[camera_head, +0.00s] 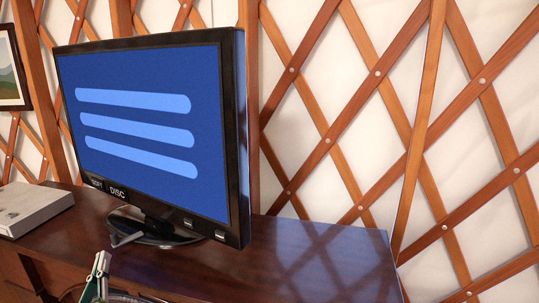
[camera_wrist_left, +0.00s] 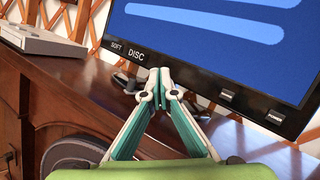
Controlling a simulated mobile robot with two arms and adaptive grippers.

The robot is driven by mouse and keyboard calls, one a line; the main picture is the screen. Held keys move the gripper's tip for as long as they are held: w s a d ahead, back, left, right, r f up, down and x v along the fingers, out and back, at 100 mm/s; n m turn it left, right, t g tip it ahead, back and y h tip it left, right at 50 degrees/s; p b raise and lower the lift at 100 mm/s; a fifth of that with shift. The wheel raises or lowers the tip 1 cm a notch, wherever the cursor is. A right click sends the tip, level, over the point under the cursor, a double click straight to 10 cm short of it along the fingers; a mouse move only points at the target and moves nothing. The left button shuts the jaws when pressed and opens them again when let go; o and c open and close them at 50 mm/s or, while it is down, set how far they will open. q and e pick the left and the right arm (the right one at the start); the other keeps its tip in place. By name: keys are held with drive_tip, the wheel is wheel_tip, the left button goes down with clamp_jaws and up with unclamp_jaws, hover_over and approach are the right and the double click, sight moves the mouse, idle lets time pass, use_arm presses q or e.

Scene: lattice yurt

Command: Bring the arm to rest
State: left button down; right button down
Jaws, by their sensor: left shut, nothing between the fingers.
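My left gripper (camera_head: 101,264) shows at the bottom left of the head view, in front of the dark wooden cabinet and below the monitor. In the left wrist view the left gripper (camera_wrist_left: 159,75) has its fingertips together, with nothing between them. They overlap the lower edge of the monitor in the picture; I cannot tell the exact gap. The monitor (camera_head: 150,120) has a blue screen with three light-blue bars, and it also shows in the left wrist view (camera_wrist_left: 215,45). Its lower bezel carries SOFT, DISC and POWER labels. My right gripper is in neither view.
The monitor stands on the wooden cabinet top (camera_head: 320,262), which is clear on the right. A flat white box (camera_head: 32,208) lies at the left. A framed picture (camera_head: 10,70) hangs on the lattice wall (camera_head: 400,110) behind. A dark round object (camera_wrist_left: 70,155) shows low in the wrist view.

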use_arm(q)
drive_tip(key=d+f+m+h, duration=0.1)
drive_tip(key=d+m+h, duration=0.6)
drive_tip(key=d+m, duration=0.4)
drive_tip(key=s+d+f+m+g+h, duration=0.5)
drive_tip(key=s+d+f+m+g, duration=0.75)
drive_tip(key=m, duration=1.05)
drive_tip(key=s+a+f+m+g+y, duration=0.2)
drive_tip(key=s+a+f+m+y, duration=0.1)
drive_tip(key=s+f+m, duration=0.5)
drive_tip(key=s+a+f+m+g+y, duration=0.35)
drive_tip(key=s+f, duration=0.25)
drive_tip(key=s, duration=0.4)
wheel_tip(320, 180, down, 29)
drive_tip(key=s+b, duration=0.2)
drive_tip(key=s+a+f+g+b, duration=0.1)
drive_tip(key=s+a+f+b, duration=0.1)
drive_tip(key=s+f, duration=1.4)
drive_tip(key=shift+s+f+m+g, duration=0.35)
drive_tip(key=shift+f+g, duration=0.05)
drive_tip(key=shift+f, duration=0.05)
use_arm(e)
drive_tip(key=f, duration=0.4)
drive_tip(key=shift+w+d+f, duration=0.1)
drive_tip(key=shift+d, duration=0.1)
